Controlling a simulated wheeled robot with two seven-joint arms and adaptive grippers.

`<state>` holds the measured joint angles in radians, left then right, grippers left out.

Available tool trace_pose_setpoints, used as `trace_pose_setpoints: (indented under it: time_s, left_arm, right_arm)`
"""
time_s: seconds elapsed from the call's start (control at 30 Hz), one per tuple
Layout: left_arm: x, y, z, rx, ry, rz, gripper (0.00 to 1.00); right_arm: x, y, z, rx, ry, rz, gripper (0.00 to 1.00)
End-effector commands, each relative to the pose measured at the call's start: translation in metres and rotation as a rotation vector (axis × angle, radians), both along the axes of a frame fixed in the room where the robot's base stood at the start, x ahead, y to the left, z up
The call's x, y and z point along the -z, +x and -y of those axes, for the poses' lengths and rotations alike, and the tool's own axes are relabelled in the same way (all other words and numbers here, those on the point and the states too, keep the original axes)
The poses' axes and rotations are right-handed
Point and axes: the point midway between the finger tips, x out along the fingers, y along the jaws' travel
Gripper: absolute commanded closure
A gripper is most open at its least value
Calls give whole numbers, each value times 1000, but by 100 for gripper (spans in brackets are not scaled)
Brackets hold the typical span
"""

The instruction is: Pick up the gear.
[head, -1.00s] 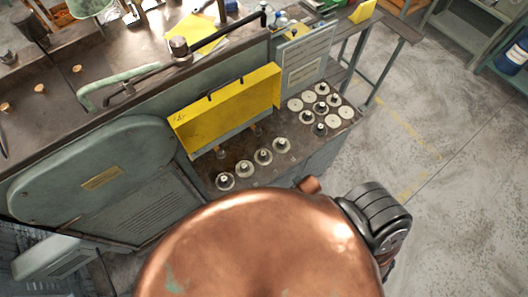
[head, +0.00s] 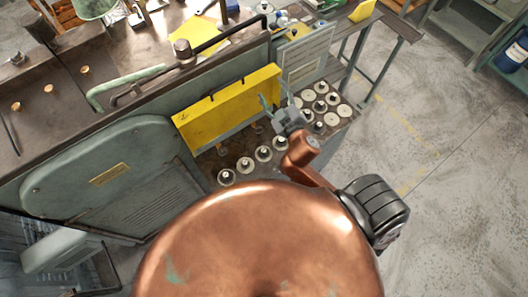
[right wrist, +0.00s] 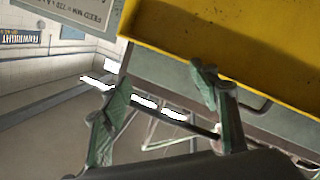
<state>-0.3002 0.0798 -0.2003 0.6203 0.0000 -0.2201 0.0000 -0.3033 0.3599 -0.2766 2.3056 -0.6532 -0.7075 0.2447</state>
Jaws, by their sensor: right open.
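Several round pale gears with dark hubs sit on the dark ledge of the green machine in the head view. A row of them runs along the front left, with one gear (head: 245,164) near its middle. A cluster lies at the right end, with one gear (head: 308,94) at its back. My right gripper (head: 274,97) is open and empty above the ledge, between the row and the cluster, beside the yellow guard (head: 228,108). It hides part of the ledge. In the right wrist view the open fingers (right wrist: 160,85) have nothing between them; no gear shows there. My left gripper is not in view.
The yellow guard also fills the upper right of the right wrist view (right wrist: 235,35). A framed sign board (head: 305,57) stands behind the cluster. A green handle (head: 125,85) and black bar sit on the machine top. Open floor (head: 450,180) lies to the right.

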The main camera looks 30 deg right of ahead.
Motion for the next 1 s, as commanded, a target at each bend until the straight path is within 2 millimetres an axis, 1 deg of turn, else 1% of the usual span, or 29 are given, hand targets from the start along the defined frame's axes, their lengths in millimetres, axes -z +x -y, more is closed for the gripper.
trace_pose_setpoints:
  time_s: [0.03, 0.07, 0.1, 0.17, 0.2, 0.23, 0.27, 0.3, 0.37, 0.4, 0.43, 0.47, 0.5, 0.57, 0.6, 0.67, 0.7, 0.73, 0.77, 0.8, 0.9, 1.0]
  left_arm:
    - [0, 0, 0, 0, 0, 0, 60]
    - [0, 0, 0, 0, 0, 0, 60]
    - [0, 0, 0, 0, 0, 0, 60]
    - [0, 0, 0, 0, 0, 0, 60]
    - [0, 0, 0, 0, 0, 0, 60]
    - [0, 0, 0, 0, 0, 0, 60]
    - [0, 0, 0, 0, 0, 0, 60]
    - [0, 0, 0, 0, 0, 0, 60]
    - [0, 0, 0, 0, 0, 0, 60]
    - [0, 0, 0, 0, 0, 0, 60]
    - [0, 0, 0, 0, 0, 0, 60]
    - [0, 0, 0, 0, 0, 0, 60]
    - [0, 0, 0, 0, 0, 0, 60]
    - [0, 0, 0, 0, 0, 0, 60]
    - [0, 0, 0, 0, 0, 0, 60]
    - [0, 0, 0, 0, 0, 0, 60]
    - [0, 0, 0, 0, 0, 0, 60]
    - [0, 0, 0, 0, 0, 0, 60]
    - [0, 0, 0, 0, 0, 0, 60]
    - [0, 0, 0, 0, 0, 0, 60]
    - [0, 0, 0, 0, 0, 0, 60]
    - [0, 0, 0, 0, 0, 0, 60]
  right_arm:
    - [-31, 14, -26, -87, -76, 100, 45]
    - [-49, 20, -46, -148, -123, 162, 45]
    - [-70, 24, -76, -238, -193, 243, 45]
    - [-94, 24, -125, -387, -300, 348, 45]
    - [-102, 19, -159, -493, -375, 407, 45]
    - [-105, 14, -183, -573, -432, 444, 45]
    - [-103, 7, -208, -658, -491, 473, 45]
    - [-96, -4, -238, -773, -571, 503, 45]
    - [-74, -22, -277, -948, -699, 523, 45]
    - [-52, -34, -297, -1064, -785, 517, 45]
    - [-32, -43, -309, -1152, -851, 504, 45]
    - [-10, -51, -317, -1237, -918, 480, 45]
    - [22, -62, -321, -1348, -1010, 436, 45]
    - [72, -74, -315, -1503, -1147, 337, 45]
    - [106, -78, -301, -1595, -1238, 250, 45]
    - [152, -82, -271, -1710, -1364, 96, 45]
    - [176, -82, -245, -1770, -1441, -16, 45]
    - [193, -81, -224, -1805, -1493, -104, 45]
    - [206, -80, -203, -1832, -1540, -190, 45]
    - [220, -78, -175, -1858, -1595, -304, 45]
    - [238, -72, -115, -1883, -1689, -545, 45]
    - [245, -69, -76, -1880, -1739, -704, 45]
